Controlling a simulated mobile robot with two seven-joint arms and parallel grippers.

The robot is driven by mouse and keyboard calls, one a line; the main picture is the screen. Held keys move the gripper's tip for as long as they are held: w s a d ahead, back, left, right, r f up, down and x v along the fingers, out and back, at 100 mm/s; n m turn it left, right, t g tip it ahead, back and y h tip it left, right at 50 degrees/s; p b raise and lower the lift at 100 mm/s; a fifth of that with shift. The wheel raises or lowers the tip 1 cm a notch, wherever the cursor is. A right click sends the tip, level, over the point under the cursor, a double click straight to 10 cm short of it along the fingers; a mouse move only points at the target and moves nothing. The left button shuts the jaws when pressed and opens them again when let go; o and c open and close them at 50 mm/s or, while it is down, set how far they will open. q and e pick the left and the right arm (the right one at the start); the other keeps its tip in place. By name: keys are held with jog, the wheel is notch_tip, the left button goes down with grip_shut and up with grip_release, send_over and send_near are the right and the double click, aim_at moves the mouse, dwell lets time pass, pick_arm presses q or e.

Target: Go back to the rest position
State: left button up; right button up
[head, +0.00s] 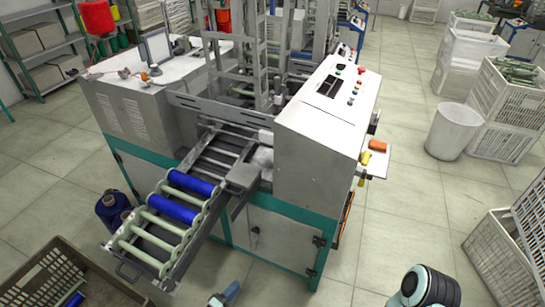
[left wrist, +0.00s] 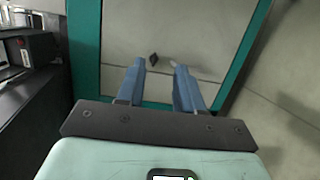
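My left gripper (head: 226,294) is at the bottom edge of the head view, in front of the machine and right of the tray. In the left wrist view its two blue fingers (left wrist: 160,70) stand apart with nothing between them, facing the machine's pale cabinet door (left wrist: 175,40). The winding machine (head: 315,135) fills the middle of the head view. Its sloping tray (head: 138,268) holds two blue bobbins (head: 172,208) among pale green bars (head: 160,228). Part of my other arm shows at the bottom right, but my right gripper is not visible.
A dark crate (head: 32,275) with a blue bobbin (head: 72,299) in it stands at the bottom left. White crates (head: 505,95) and a white bin (head: 453,130) stand at the right.

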pick_arm(q)
jog(key=s+d+r+m+g+h+p, duration=0.1)
jog(key=s+d+r+m+g+h, duration=0.15)
jog(key=d+g, duration=0.55)
jog(key=s+d+r+m+g+p, duration=0.15)
jog(key=s+d+m+g, duration=0.25)
jog(key=s+d, duration=0.5)
pick_arm(e)
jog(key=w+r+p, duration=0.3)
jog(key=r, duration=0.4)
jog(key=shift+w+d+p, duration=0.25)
jog(key=shift+p, duration=0.15)
pick_arm(q)
jog(key=s+a+r+g+y, duration=0.1)
jog(key=s+a+r+y, duration=0.3)
jog(key=s, duration=0.5)
jog(key=s+a+r+g+y, duration=0.1)
jog(key=s+a+r+y, duration=0.4)
jog(key=s+a+r, duration=0.2)
jog(key=s+a, duration=0.2)
jog(key=s, duration=0.1)
jog(key=shift+a+r+m+g, duration=0.25)
jog(key=shift+a+m+g, duration=0.05)
jog(key=shift+m+g, duration=0.1)
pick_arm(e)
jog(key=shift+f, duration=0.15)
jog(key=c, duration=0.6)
